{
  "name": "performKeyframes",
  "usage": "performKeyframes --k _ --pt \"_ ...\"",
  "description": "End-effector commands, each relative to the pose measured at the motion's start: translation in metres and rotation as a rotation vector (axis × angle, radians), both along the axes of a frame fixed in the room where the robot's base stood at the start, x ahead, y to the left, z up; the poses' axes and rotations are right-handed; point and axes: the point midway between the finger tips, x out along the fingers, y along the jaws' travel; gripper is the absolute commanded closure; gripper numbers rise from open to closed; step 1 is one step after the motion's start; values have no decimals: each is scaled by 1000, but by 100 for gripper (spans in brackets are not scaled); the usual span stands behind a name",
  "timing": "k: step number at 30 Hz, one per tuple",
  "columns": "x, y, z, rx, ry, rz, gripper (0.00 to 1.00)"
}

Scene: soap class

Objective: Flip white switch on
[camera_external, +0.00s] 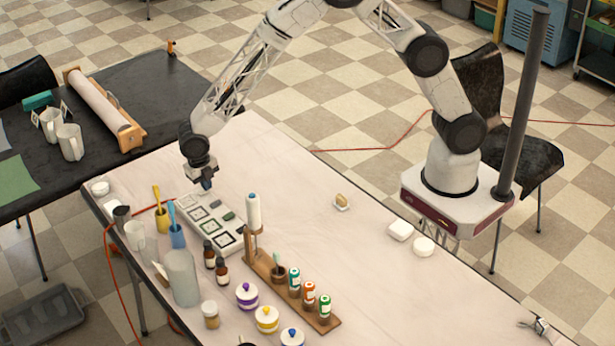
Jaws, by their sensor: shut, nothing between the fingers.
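A long white panel (211,222) lies on the pale table, with several dark-framed squares in a row and small dark pieces beside them. I cannot make out which part of it is the white switch, or its position. My gripper (206,187) points down just above the far end of the panel. It is shut and empty. The gripper hides part of that end, and I cannot tell whether the fingertips touch anything.
A wooden rack (290,290) with a tall white bottle (253,212) and small cans stands right of the panel. The table's middle right is mostly clear.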

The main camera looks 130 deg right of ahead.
Motion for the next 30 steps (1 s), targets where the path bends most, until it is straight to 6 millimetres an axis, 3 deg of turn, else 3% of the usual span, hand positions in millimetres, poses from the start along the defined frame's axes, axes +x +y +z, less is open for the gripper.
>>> performKeyframes --k 16,30 --pt "-1 0 -4 0 -8 0 100" --pt "-8 1 -19 2 -135 0 100"
